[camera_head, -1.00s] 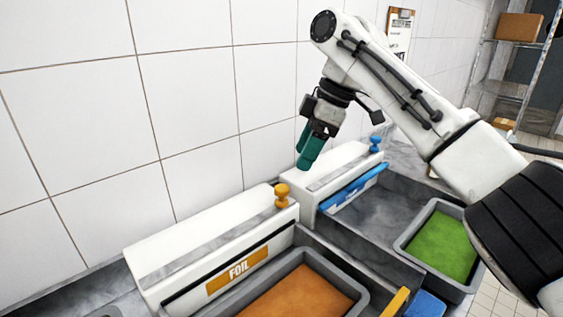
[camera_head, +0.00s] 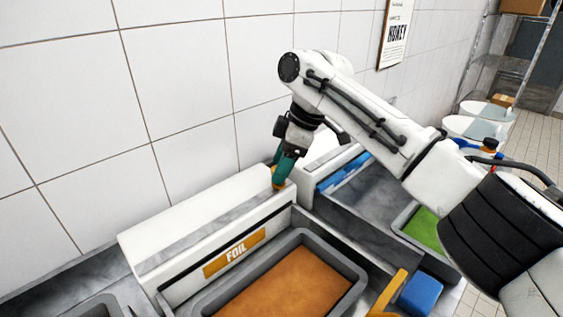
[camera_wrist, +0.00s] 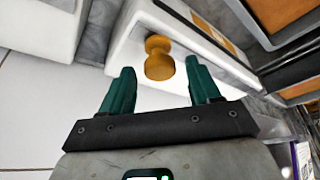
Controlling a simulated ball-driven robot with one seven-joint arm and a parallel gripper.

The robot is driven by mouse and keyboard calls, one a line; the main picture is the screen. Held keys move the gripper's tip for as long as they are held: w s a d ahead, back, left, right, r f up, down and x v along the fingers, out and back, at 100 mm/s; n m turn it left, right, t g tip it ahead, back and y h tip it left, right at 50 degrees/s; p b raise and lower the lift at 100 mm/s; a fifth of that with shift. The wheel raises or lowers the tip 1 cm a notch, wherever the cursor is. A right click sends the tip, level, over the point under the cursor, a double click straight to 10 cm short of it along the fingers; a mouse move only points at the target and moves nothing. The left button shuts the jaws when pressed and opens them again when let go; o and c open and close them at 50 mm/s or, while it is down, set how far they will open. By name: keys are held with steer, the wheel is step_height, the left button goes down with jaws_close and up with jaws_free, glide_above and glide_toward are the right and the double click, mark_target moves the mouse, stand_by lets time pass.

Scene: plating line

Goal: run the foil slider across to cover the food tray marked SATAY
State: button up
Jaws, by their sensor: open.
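The FOIL dispenser (camera_head: 190,222) is a long white box against the tiled wall, with an orange FOIL label (camera_head: 235,253). Its orange slider knob (camera_wrist: 158,62) is at the box's right end in the head view, mostly hidden there by my gripper (camera_head: 280,182). My gripper is open, its green fingers pointing down at the knob. In the wrist view, the knob shows in the gap between the two fingertips; I cannot tell whether either touches it. A grey tray (camera_head: 338,252) of orange-brown food lies uncovered in front of the box. No SATAY marking is readable.
A second white dispenser with a blue strip (camera_head: 342,168) stands beyond my gripper. A tray of green food (camera_head: 425,230) is partly behind my arm. A yellow piece (camera_head: 388,293) and a blue block (camera_head: 420,294) sit right of the orange-brown tray.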

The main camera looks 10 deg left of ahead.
steer(key=shift+f, duration=0.1)
steer(key=shift+c, duration=0.2)
jaws_close()
stand_by(0.4)
